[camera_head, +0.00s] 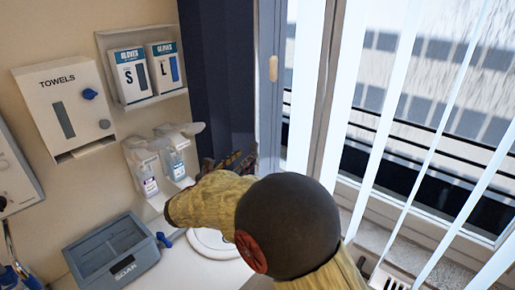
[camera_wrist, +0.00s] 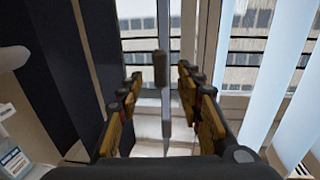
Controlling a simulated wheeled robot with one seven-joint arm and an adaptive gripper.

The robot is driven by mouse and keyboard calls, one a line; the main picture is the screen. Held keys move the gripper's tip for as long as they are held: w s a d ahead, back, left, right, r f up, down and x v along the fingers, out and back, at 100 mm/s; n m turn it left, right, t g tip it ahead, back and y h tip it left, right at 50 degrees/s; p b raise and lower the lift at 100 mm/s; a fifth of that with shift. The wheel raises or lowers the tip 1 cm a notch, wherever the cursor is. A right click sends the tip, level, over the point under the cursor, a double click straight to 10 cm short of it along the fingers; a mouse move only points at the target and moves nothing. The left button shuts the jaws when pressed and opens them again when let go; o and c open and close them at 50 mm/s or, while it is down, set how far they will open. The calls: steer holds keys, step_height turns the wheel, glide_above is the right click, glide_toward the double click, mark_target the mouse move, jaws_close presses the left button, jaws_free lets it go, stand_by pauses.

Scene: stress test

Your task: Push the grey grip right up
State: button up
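A small upright grip (camera_head: 273,68) sits on the window frame, beige-grey in the head view. In the wrist view, a brownish-grey upright piece (camera_wrist: 160,68) that looks like the same grip shows between the fingertips, at or beyond them. My gripper (camera_wrist: 160,82) is open, with its yellow and black fingers apart on either side of that piece. I cannot tell whether either finger touches it. In the head view my gripper (camera_head: 236,160) is below and left of the grip, in front of the dark curtain, and partly hidden by my arm.
A dark curtain (camera_head: 216,70) hangs left of the frame, and pale vertical blinds (camera_head: 382,120) hang to the right. A towel dispenser (camera_head: 62,105), glove boxes (camera_head: 150,70) and soap bottles (camera_head: 147,178) are on the left wall. A SOAK tub (camera_head: 112,252) stands on the counter below.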

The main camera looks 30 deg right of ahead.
mark_target(253, 150)
steer(key=x, duration=0.7)
steer(key=shift+w+d+f, duration=0.1)
steer(key=shift+w+d, duration=0.05)
steer(key=shift+d, duration=0.1)
steer(key=shift+c, duration=0.2)
jaws_close()
stand_by(0.5)
